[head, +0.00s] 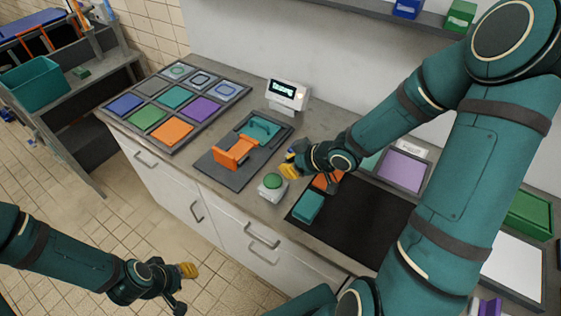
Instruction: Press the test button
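The test button is a round green button (273,181) on a small pale box, standing on the grey counter near its front edge. My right gripper (290,164) has yellow fingertips and is just behind and slightly to the right of the button. It looks close above the counter; a gap to the button shows, and its exact height is unclear. My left gripper (187,271) hangs low over the tiled floor in front of the cabinets, away from the button. Neither gripper visibly holds anything. How far their fingers are apart is unclear.
A fixture with an orange clamp (233,151) and teal part (260,128) lies left of the button. A display unit (287,95) stands behind. A black mat (355,215) with a teal block (308,207) is to the right. A tray of coloured tiles (175,98) is at left.

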